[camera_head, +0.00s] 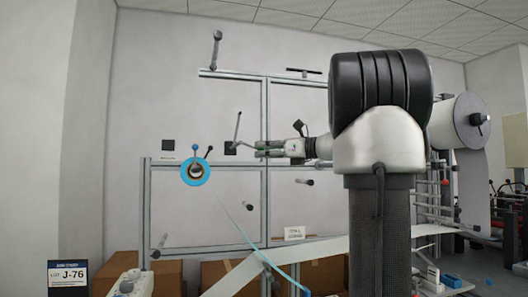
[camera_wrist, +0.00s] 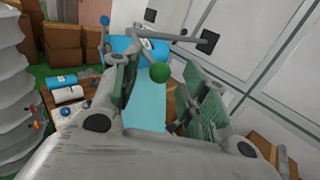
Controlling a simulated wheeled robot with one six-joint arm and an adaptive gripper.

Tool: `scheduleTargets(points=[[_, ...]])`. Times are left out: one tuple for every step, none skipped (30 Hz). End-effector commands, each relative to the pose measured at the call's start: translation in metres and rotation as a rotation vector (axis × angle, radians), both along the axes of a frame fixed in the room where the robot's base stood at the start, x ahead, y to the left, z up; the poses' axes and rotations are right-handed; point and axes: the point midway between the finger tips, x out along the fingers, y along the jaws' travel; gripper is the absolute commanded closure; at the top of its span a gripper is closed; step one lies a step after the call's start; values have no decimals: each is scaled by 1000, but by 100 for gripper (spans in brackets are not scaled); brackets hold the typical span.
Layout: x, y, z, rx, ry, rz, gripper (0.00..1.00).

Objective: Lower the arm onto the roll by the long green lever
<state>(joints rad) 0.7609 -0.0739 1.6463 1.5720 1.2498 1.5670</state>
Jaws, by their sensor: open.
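In the wrist view a green ball knob (camera_wrist: 160,72) shows between the two fingers of my gripper (camera_wrist: 163,92), which are apart. I cannot tell whether either finger touches it. Most of its lever is hidden. In the head view my gripper (camera_head: 262,149) is by the upright of the metal frame, right of a thin grey rod (camera_head: 237,127); the green knob is not clear there. A blue roll (camera_wrist: 150,49) also shows beyond the fingers in the wrist view.
The grey metal frame (camera_head: 266,110) carries several short rollers. A large white roll (camera_head: 455,124) stands at the right. A pale web (camera_head: 320,254) runs low across the front, above cardboard boxes (camera_head: 165,270). A blue band (camera_wrist: 146,112) passes below the fingers.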

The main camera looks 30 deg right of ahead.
Motion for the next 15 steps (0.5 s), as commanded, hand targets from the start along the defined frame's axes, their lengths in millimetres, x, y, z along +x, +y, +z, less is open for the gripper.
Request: scheduleTargets(points=[[5,3,0,0,0,2,56],[7,4,0,0,0,3,56],[9,5,0,0,0,2,56],[10,5,0,0,0,1,56],[11,6,0,0,0,0,56],[11,6,0,0,0,-1,56],[12,6,0,-1,0,-1,56],[12,6,0,-1,0,-1,56],[12,6,0,-1,0,-1,56],[12,6,0,-1,0,-1,56],[11,6,0,-1,0,-1,56],[11,6,0,-1,0,-1,56],[11,6,0,-1,0,-1,62],[11,6,0,-1,0,-1,67],[11,6,0,-1,0,-1,74]])
